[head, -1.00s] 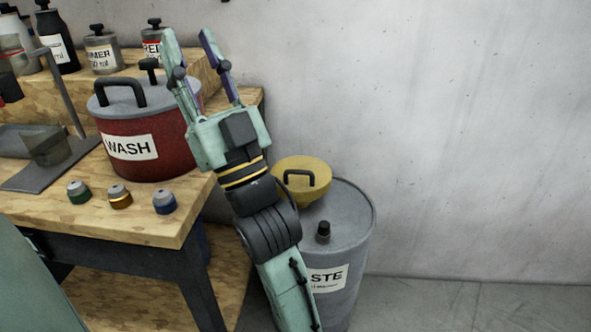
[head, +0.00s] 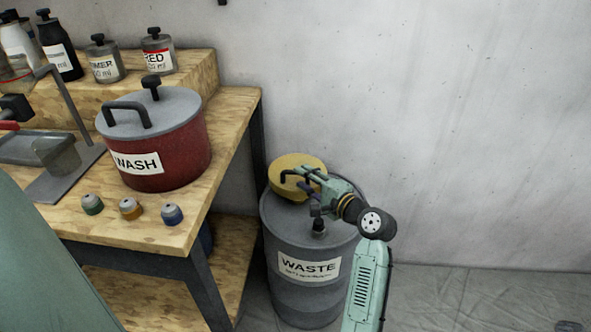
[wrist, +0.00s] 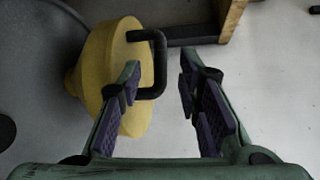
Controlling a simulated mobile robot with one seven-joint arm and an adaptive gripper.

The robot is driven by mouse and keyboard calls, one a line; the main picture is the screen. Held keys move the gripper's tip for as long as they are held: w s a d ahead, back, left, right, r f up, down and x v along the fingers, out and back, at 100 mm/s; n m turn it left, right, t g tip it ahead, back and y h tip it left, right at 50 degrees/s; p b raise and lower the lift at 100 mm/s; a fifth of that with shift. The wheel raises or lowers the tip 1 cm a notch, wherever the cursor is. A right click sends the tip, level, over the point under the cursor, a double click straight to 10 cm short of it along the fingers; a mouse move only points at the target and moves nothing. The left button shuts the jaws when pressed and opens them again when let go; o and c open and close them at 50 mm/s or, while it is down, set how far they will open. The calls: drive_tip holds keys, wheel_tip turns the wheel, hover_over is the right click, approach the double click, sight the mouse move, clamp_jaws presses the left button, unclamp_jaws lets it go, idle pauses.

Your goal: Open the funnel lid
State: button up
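The yellow funnel lid (head: 291,168) lies closed on top of the grey waste drum (head: 290,235), with a black handle on it. In the wrist view the yellow funnel and its lid (wrist: 118,75) show at the left, and the black handle (wrist: 157,65) stands out from the lid. My gripper (head: 304,180) is at the lid's right side, close to the handle. In the wrist view my gripper (wrist: 160,88) is open, its purple-padded fingers apart. The handle is near the left finger, just ahead of it; I cannot tell whether they touch.
A small black cap (head: 319,227) stands on the drum top below my gripper. The wooden bench (head: 150,232) to the left bears the red wash pot (head: 178,150) and several small jars. A bare wall is behind, and open sheeted floor lies to the right.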

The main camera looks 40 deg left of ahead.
drive_tip(key=shift+p+x, duration=0.35)
drive_tip(key=shift+x, duration=1.95)
clamp_jaws()
